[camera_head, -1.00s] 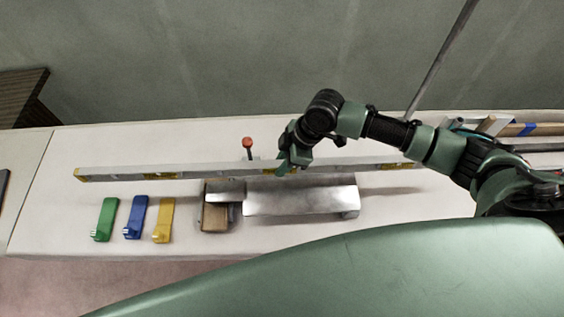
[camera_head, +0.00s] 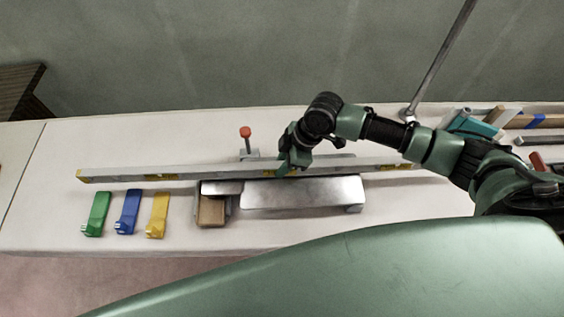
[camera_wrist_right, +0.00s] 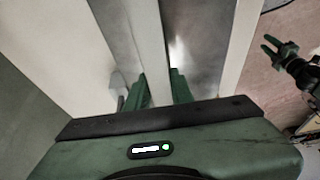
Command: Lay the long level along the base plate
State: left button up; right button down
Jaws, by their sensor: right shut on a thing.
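The long level (camera_head: 140,173), a pale bar with yellow ends, runs left to right across the table in the head view. My right gripper (camera_head: 288,166) is shut on it right of its middle. In the right wrist view the level (camera_wrist_right: 147,35) passes between my green fingers (camera_wrist_right: 160,90). The shiny metal base plate (camera_head: 303,193) lies beneath and on the near side of the level, and the level hides part of it. I cannot tell whether they touch. My left gripper (camera_wrist_right: 272,46) is apart from them in the wrist view, its fingers spread and empty.
A red-knobbed clamp (camera_head: 245,145) stands behind the level. Green (camera_head: 96,214), blue (camera_head: 128,212) and yellow (camera_head: 158,214) pieces lie at the front left. A brown block (camera_head: 211,211) sits left of the plate. Several bars (camera_head: 520,122) and a post (camera_head: 432,70) are at right.

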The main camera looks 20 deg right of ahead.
jog(key=c, duration=1.1)
grip_release()
jog(key=shift+c, duration=0.2)
jog(key=b+v, duration=0.1)
jog(key=v, duration=0.7)
jog(key=shift+s+f, duration=0.1)
